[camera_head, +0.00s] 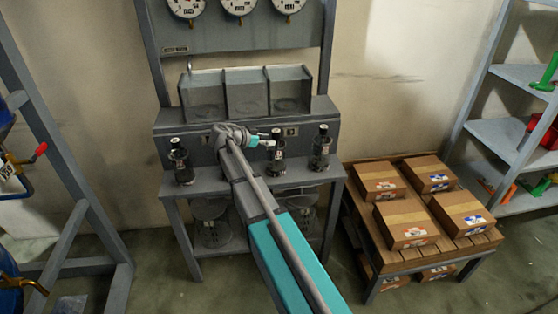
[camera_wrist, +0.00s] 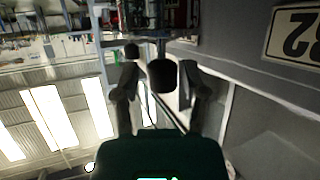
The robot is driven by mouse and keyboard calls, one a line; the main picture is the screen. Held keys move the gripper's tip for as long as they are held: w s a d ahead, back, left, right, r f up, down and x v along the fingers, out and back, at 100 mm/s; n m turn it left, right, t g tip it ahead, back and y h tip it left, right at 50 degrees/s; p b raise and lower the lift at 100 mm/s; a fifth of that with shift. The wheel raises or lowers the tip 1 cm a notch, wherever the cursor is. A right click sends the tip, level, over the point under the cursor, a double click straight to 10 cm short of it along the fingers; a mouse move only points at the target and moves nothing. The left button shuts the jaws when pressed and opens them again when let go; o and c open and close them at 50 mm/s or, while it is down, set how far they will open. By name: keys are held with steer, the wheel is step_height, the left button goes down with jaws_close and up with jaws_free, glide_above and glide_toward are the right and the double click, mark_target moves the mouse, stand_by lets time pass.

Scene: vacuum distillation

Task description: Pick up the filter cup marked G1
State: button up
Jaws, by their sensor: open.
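Three dark bottle-like cups with small pale labels stand upright on the ledge of the grey bench: a left one (camera_head: 181,162), a middle one (camera_head: 277,156) and a right one (camera_head: 320,150). Their marks are too small to read, so I cannot tell which is G1. My gripper (camera_head: 264,140) is open at the upper part of the middle cup, partly hiding it. In the wrist view, a dark rounded top (camera_wrist: 162,76) shows between the fingers of my gripper (camera_wrist: 162,92). Whether they touch it is unclear. Another dark top (camera_wrist: 132,51) shows farther off.
Open grey bins (camera_head: 246,90) and gauges stand above the ledge. A plate with upside-down characters (camera_wrist: 295,35) is at the wrist view's upper right. Cartons (camera_head: 405,222) sit on a wooden pallet table at right; a blue-grey frame (camera_head: 70,180) stands at left.

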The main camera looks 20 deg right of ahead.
steer(key=shift+b+x, duration=0.7)
steer(key=shift+x, duration=1.35)
steer(key=shift+s+f, duration=0.1)
jaws_close()
